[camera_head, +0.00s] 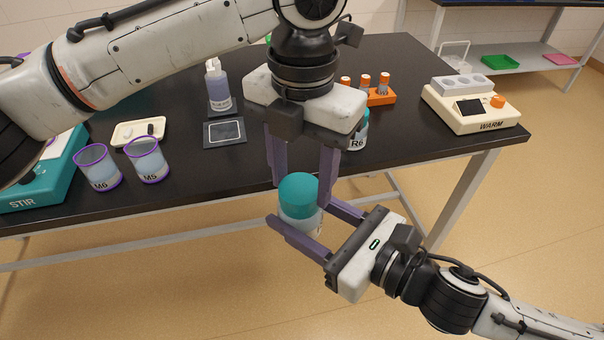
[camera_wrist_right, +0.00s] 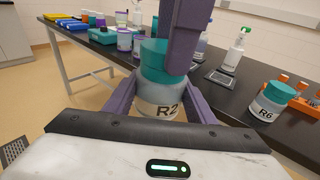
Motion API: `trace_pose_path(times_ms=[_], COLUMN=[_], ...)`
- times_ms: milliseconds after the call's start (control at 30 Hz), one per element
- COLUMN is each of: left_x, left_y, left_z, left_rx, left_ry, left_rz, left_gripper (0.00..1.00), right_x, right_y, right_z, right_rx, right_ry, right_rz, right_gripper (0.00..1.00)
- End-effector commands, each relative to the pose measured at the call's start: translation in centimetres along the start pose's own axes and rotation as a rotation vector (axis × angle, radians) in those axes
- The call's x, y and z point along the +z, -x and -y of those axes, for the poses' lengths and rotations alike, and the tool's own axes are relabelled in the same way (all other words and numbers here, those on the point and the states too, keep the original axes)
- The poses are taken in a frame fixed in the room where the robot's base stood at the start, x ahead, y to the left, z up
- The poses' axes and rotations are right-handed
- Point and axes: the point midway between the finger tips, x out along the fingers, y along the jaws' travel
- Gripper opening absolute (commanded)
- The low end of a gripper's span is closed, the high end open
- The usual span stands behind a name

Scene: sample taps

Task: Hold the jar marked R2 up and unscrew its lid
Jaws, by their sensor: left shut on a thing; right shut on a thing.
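The jar marked R2 (camera_wrist_right: 161,87) has a clear body with a whitish label and a teal lid (camera_head: 298,189). It is upright in the air, off the front edge of the table. My right gripper (camera_head: 300,228) is shut on the jar's body from the side. My left gripper (camera_head: 302,180) reaches down from above, its fingers on either side of the teal lid, and is shut on it. The lid sits on the jar; the frames do not show how far it is turned. In the right wrist view a left finger hides part of the lid.
The black table (camera_head: 400,150) lies behind the jar. A jar marked R6 (camera_wrist_right: 272,101) stands near its edge. Beakers M6 (camera_head: 98,168) and M5 (camera_head: 147,160) stand at left, near the STIR device (camera_head: 45,180). The WARM block (camera_head: 470,104) is at right. Open floor lies in front.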

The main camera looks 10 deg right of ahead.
Motion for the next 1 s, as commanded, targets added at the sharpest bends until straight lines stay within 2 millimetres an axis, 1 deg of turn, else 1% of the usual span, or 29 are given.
trace_pose_path(times_ms=[33, 67, 167, 1000], left_x=[0.02, 0.02, 0.06, -0.16], left_y=[0.07, 0.06, 0.08, 0.31], left_z=[0.68, 0.70, 0.74, -0.15], left_rx=[-0.015, -0.015, -0.018, -0.021], left_ry=[0.008, 0.029, 0.171, 2.115], left_rz=[0.003, 0.003, 0.002, -0.010], left_gripper=[0.20, 0.20, 0.20, 0.20], right_x=[0.07, 0.07, 0.07, 0.09], right_y=[-0.04, -0.04, -0.04, -0.01], right_z=[-0.09, -0.09, -0.10, -0.42], right_rx=[0.002, 0.003, 0.003, 0.010], right_ry=[0.000, 0.000, 0.000, -0.001], right_rz=[0.002, 0.002, 0.002, 0.004], right_gripper=[0.00, 0.00, 0.00, 0.00])
